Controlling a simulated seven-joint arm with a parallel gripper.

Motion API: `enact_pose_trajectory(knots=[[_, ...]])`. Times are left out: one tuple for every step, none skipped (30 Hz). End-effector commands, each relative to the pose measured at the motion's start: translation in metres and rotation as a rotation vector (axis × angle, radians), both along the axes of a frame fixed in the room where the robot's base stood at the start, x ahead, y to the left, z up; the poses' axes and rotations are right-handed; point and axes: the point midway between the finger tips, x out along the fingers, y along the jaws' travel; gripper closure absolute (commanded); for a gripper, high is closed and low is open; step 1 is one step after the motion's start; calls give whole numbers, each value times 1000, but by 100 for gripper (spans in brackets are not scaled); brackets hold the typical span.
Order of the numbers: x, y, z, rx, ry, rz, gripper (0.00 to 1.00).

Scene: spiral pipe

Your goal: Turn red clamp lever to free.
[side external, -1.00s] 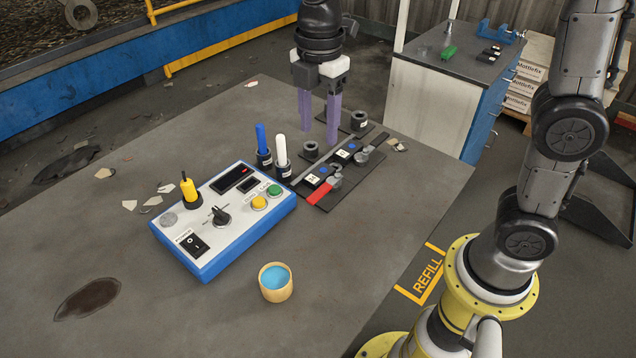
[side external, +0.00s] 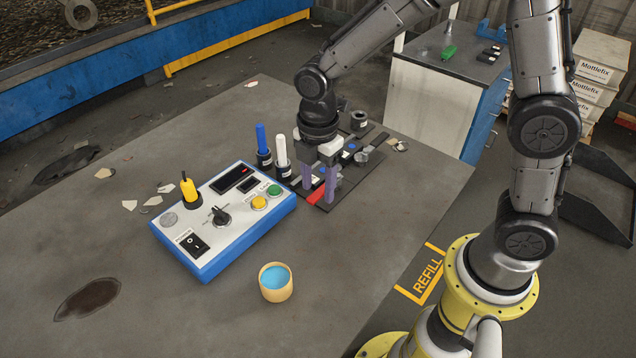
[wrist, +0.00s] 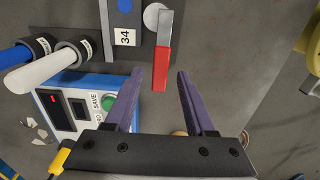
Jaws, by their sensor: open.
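The red clamp lever (side external: 317,196) lies at the near end of the dark clamp plate. In the wrist view the lever (wrist: 160,69) has a red handle and a bare metal part leading to a round pivot. My gripper (side external: 320,200) is low over the lever with its purple fingers apart. In the wrist view my gripper (wrist: 156,75) is open and the red handle's end lies between the fingertips, nearer the left one. I see no contact. The fingers hide part of the lever in the side view.
A blue-edged control box (side external: 225,220) stands left of the clamp plate. A blue-handled tool (side external: 262,145) and a white one (side external: 281,152) stand upright in holders close by. A cup of blue liquid (side external: 275,283) sits nearer the front. The table to the right is clear.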

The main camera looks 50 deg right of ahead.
Motion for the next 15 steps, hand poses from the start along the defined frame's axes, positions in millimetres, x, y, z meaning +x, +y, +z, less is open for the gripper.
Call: enact_pose_trajectory(knots=[[0,0,-2,0,1,0,45],[0,0,-2,0,0,0,45],[0,0,-3,0,0,0,45],[0,0,-3,0,0,0,45],[0,0,-3,0,0,0,45],[0,0,-3,0,0,0,45],[0,0,-3,0,0,0,45],[0,0,-3,0,0,0,45],[0,0,-3,0,0,0,45],[0,0,-3,0,0,0,49],[0,0,-3,0,0,0,54],[0,0,-3,0,0,0,61],[0,0,-3,0,0,0,67],[0,0,-3,0,0,0,72],[0,0,-3,0,0,0,79]])
